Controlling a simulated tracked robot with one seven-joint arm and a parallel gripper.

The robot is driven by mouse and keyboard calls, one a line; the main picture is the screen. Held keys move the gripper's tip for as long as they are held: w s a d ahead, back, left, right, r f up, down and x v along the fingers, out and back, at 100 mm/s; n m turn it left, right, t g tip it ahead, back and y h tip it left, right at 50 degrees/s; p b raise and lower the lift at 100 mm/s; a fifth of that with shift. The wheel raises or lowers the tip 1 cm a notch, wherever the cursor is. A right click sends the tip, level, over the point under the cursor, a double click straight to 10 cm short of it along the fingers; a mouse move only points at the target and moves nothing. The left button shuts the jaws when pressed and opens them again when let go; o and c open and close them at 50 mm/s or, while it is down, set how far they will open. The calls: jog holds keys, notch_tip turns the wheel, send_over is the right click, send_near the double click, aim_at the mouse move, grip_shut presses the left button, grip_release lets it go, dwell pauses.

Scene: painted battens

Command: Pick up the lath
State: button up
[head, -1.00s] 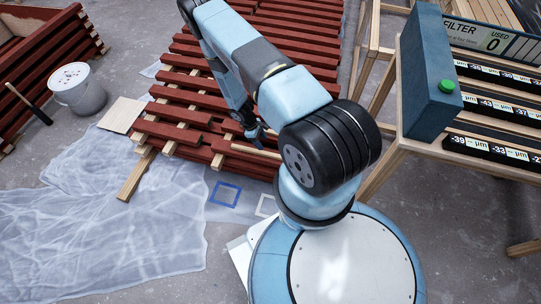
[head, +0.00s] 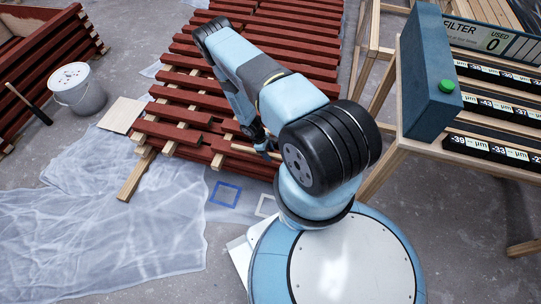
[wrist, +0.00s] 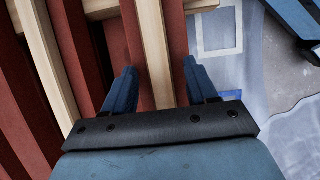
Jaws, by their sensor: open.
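The lath (head: 242,150) is a pale bare-wood strip at the near end of the red slatted stack, to the right of its middle. In the wrist view the lath (wrist: 153,45) runs lengthwise between the two blue fingers of my gripper (wrist: 160,82). My gripper is open, with a finger on each side of the lath and a visible gap to each. In the head view my gripper (head: 266,146) is at the lath, partly hidden behind my own arm. I cannot tell how far the fingertips are above the red batten under the lath.
Red battens (head: 185,133) lie across pale bearers (head: 137,172). A blue square outline (head: 224,194) and a white one (head: 266,205) mark the floor. A plastic sheet (head: 110,225) and a bucket (head: 76,88) are left. A wooden bench (head: 398,150) with a blue box (head: 428,75) stands right.

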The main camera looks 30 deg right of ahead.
jog(key=shift+c, duration=0.3)
grip_shut()
dwell(0.3)
